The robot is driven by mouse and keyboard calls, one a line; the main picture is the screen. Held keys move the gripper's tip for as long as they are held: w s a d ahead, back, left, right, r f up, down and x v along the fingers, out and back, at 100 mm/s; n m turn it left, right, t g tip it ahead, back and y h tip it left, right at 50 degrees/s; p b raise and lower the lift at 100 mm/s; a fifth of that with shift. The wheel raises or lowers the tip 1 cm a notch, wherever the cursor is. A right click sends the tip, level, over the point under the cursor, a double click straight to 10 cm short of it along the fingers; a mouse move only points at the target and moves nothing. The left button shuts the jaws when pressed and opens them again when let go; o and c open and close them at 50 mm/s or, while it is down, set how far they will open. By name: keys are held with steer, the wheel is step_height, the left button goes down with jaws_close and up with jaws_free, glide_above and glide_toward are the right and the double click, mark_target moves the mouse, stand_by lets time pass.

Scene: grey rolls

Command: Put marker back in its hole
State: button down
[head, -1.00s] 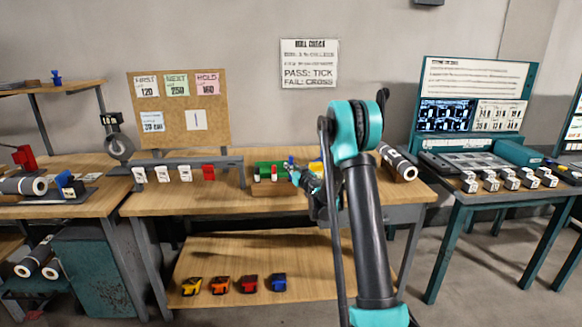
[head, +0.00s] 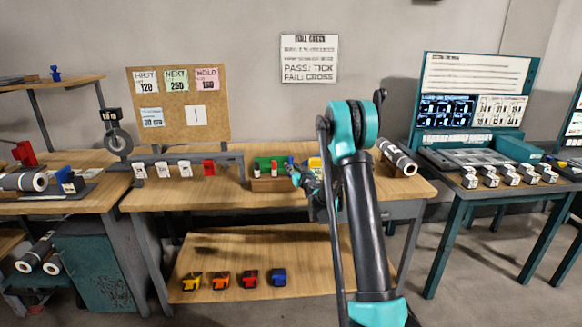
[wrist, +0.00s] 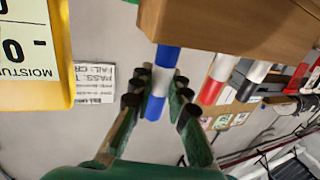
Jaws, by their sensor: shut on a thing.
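My gripper (wrist: 154,95) is shut on a blue-and-white marker (wrist: 162,77) in the wrist view, a finger on each side. A red-and-white marker (wrist: 216,78) and another white one (wrist: 257,72) stand out of the block. In the head view, the block (head: 270,185) sits on the bench, and my gripper (head: 299,178) is at its right end, partly hidden by my arm.
A yellow meter (wrist: 30,65) is close to my gripper at the left of the wrist view. White and red items (head: 185,170) line the bench left of the block. A roll (head: 397,156) lies at the bench's right. The bench front (head: 200,202) is clear.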

steer(key=shift+f, duration=0.85)
steer(key=c, duration=1.4)
jaws_free()
steer(key=v, duration=1.2)
